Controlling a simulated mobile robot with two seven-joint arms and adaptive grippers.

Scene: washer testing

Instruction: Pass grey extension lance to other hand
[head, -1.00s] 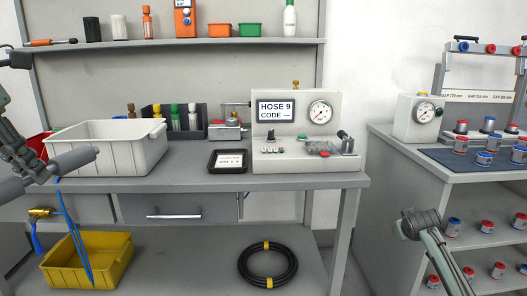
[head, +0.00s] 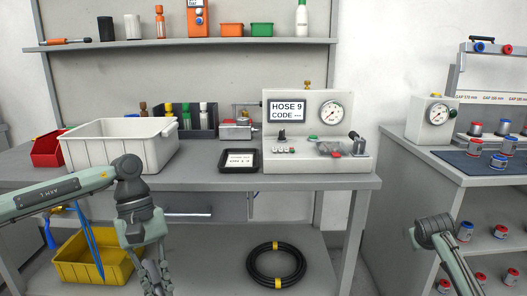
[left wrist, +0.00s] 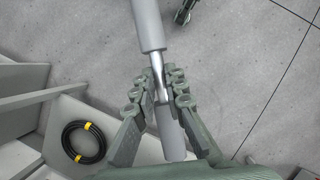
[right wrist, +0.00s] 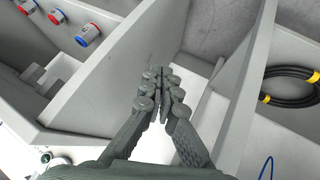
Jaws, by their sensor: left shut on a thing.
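The grey extension lance (left wrist: 149,27) shows in the left wrist view, with a thick grey sleeve at the top, a thin shiny section and another grey part below. My left gripper (left wrist: 163,84) is shut on the thin section. In the head view my left gripper (head: 156,285) points down at the bottom edge, in front of the bench, and I cannot make out the lance there. My right gripper (right wrist: 161,74) is shut and empty in the right wrist view, its fingertips together. It is out of the head view, where only a right arm joint shows.
The workbench (head: 215,178) carries a white bin (head: 105,152), a black tray (head: 238,168) and a gauge panel (head: 318,130). A yellow bin (head: 85,262) and a coiled black hose (head: 276,266) are on the lower shelf. Shelving with fittings (head: 485,215) stands at right. Floor is open below my left gripper.

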